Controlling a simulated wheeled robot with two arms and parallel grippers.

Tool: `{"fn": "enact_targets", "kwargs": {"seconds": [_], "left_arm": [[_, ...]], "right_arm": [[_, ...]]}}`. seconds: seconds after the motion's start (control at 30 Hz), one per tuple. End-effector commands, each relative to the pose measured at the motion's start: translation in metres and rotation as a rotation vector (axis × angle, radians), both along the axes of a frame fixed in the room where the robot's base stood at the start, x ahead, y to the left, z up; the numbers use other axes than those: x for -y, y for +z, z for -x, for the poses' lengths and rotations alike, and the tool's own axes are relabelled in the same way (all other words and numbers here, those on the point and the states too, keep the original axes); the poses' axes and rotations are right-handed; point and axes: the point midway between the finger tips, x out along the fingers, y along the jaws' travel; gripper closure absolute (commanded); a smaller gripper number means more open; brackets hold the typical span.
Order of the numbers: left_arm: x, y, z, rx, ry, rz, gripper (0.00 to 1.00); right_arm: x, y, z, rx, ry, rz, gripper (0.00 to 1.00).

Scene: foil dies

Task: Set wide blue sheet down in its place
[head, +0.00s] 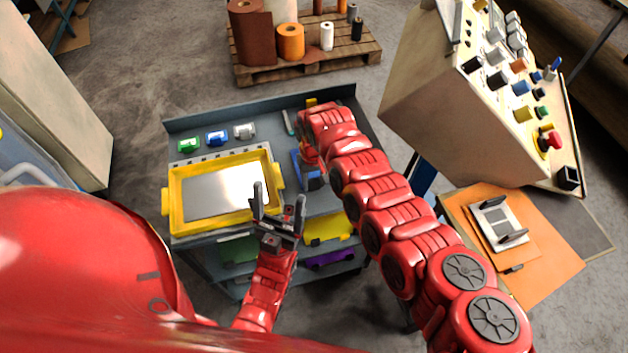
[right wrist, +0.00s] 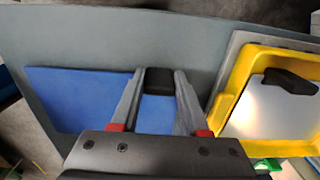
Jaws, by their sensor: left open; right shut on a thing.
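The wide blue sheet (right wrist: 75,95) lies across the left and middle of the right wrist view, over the grey cart top. In the head view a part of the blue sheet (head: 314,184) shows below my right gripper (head: 309,160). My right gripper (right wrist: 160,78) is shut on it, with a black block between the fingertips. I cannot tell whether the sheet touches the cart top. My left gripper (head: 279,193) is open and empty, at the right front corner of the yellow frame (head: 173,207).
The yellow frame holds a shiny metal plate (head: 215,195). Green (head: 188,146), blue (head: 217,138) and white (head: 244,131) small items stand behind it on the grey cart (head: 262,108). Lower shelves hold yellow (head: 328,228) and purple (head: 330,259) pieces. A control console (head: 440,80) stands right.

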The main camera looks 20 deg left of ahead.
Motion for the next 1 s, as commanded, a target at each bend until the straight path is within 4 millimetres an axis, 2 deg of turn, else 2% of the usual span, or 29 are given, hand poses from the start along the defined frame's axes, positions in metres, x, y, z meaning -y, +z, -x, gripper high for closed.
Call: {"fn": "enact_targets", "kwargs": {"seconds": [0.37,0.97,1.0], "left_arm": [[0.000,0.000,0.000,0.000,0.000,0.000,0.21],[0.000,-0.011,0.000,0.000,0.000,0.000,0.21],[0.000,-0.011,0.000,0.000,0.000,0.000,0.21]], "right_arm": [[0.000,0.000,0.000,0.001,0.000,-0.001,1.00],[0.000,-0.012,-0.001,0.002,0.000,-0.001,1.00],[0.000,-0.011,0.000,0.001,0.000,-0.001,0.52]]}}
